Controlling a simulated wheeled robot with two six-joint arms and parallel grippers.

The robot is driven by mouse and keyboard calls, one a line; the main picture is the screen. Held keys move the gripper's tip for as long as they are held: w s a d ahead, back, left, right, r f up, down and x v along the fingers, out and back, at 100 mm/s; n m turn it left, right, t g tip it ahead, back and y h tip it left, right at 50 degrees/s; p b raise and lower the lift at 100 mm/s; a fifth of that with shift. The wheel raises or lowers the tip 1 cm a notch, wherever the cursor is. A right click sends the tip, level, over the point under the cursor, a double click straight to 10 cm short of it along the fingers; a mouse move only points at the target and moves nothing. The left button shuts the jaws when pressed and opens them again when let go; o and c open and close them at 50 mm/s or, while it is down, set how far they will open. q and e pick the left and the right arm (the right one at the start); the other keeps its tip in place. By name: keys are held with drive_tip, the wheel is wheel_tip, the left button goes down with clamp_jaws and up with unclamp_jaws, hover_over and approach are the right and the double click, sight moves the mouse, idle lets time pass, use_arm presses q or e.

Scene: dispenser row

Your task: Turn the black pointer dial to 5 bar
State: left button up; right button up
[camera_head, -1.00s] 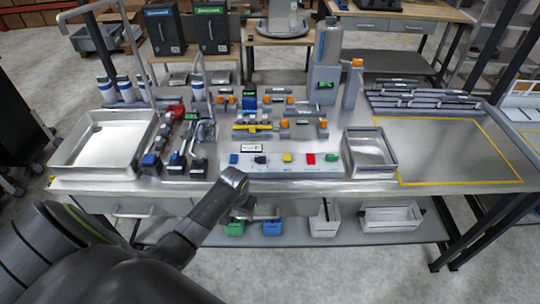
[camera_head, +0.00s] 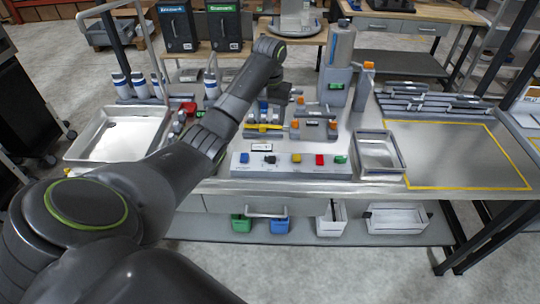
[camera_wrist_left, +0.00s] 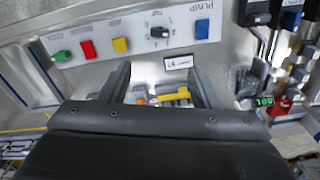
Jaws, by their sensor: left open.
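The black pointer dial (camera_head: 270,159) sits on the light panel along the bench's front edge, between a blue button and a yellow button. In the left wrist view the dial (camera_wrist_left: 157,32) shows a black knob with scale marks around it, upside down. Its pointer setting is too small to read. My left gripper (camera_wrist_left: 160,76) is open and empty, its two fingers apart below the dial in that picture and not touching it. My right gripper is not in view.
A small white card (camera_head: 261,147) stands behind the dial. Pipe fittings and a yellow bar lie behind. Metal trays flank the panel. Free bench lies right, inside yellow tape.

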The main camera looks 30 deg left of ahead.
use_arm(q)
drive_tip(key=b, duration=0.8)
hover_over(270, 157)
wheel_tip(270, 157, down, 8)
drive_tip(key=shift+f, duration=0.15)
wheel_tip(270, 157, down, 9)
drive_tip(key=shift+r+p, duration=0.2)
drive_tip(key=shift+p, duration=0.6)
drive_tip(key=c, duration=1)
